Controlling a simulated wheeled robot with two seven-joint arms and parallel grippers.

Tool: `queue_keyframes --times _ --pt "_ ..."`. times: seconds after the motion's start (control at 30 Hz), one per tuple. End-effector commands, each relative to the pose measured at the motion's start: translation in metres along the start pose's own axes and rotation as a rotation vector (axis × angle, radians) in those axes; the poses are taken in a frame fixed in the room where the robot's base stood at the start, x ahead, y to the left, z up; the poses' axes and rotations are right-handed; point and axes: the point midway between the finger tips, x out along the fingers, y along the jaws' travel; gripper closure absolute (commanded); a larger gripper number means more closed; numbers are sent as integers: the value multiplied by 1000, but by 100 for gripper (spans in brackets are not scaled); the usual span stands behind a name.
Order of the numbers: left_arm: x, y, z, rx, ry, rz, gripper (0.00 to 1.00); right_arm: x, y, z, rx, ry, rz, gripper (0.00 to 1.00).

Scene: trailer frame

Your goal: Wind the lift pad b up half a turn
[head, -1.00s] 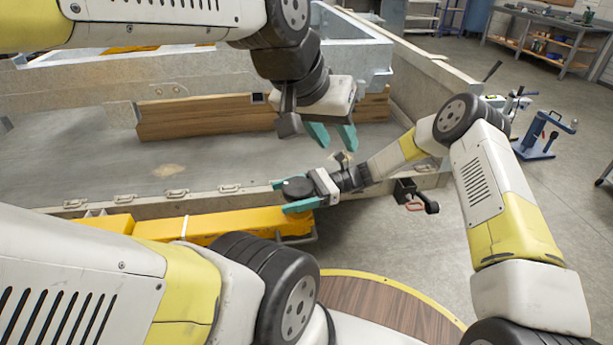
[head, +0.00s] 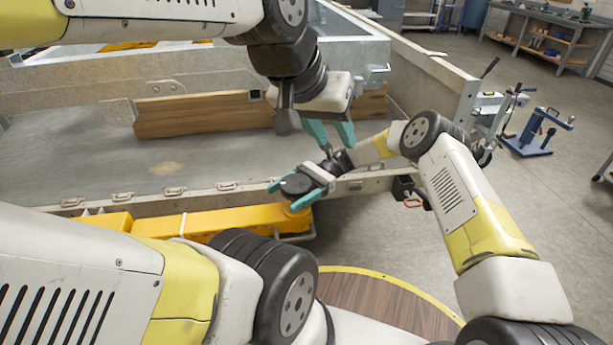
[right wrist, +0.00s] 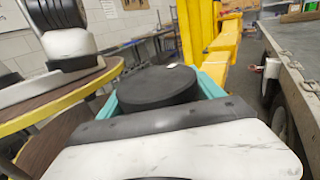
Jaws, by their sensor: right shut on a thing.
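The lift pad b is a black round disc; it shows in the head view (head: 297,185) above the end of the yellow lift arm, and in the right wrist view (right wrist: 158,88). A small pale mark sits near its far edge in the right wrist view. My right gripper (head: 288,194) is shut on the pad, with one teal finger on each side of its rim. What is under the pad is hidden. My left gripper (head: 331,132) hangs over the trailer bed, its two teal fingers apart with nothing between them.
The yellow lift beam (head: 222,224) runs along the trailer's near side rail (head: 210,197). A wooden plank (head: 200,115) lies on the trailer bed behind my left gripper. A blue stand (head: 540,133) is on the floor at the right. A round wooden table edge (head: 385,300) is in front.

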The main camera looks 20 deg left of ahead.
Motion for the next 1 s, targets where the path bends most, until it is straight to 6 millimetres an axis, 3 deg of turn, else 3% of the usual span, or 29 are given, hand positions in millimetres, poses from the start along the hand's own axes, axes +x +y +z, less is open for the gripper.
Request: queue_keyframes --times 0.17,0.2,0.3,0.67,1.0 --pt "0 0 0 0 0 0 64 1 0 -2 0 2 0 64" --pt "0 0 0 0 0 0 64 1 0 -2 0 2 0 16" --pt "0 0 0 0 0 0 64 1 0 -2 0 1 0 2" --pt "0 0 0 0 0 0 64 -4 0 -1 -1 1 -2 2" --pt "0 0 0 0 0 0 64 -57 0 -2 -1 1 -4 2"
